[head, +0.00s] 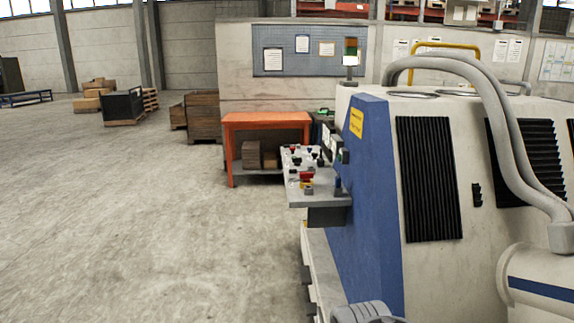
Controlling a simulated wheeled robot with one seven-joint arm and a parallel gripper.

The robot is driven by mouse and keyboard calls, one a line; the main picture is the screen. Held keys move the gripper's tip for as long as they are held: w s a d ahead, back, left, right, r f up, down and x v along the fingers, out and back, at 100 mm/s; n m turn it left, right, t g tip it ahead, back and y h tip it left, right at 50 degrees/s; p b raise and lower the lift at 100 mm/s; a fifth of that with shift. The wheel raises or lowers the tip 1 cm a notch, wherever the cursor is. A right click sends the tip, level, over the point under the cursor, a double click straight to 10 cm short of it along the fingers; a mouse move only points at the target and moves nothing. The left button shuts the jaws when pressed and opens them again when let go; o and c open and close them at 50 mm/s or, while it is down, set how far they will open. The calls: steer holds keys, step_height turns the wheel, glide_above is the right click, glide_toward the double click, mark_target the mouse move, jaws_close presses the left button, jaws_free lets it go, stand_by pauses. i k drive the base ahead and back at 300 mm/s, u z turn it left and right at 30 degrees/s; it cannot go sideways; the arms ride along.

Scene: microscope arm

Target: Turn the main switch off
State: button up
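A grey control panel (318,200) juts out from the left side of a large white and blue machine (362,215). It carries several small knobs and buttons, among them a red one (306,175) with yellow near it and a dark upright one (338,187). The controls are too small to tell which is the main switch or how it is set. My gripper cannot be made out in the head view. A grey ribbed part shows at the bottom edge, and I cannot tell what it belongs to.
Thick grey hoses (508,135) arch over the machine's right side. An orange table (268,122) stands behind the panel, with wooden crates (202,115) to its left. The concrete floor (150,220) left of the machine is clear.

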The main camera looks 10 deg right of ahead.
mark_target(305, 177)
steer(key=u, duration=0.2)
steer(key=k, duration=0.35)
steer(key=u, duration=0.35)
steer(key=i, duration=2.3)
steer(key=z, duration=0.1)
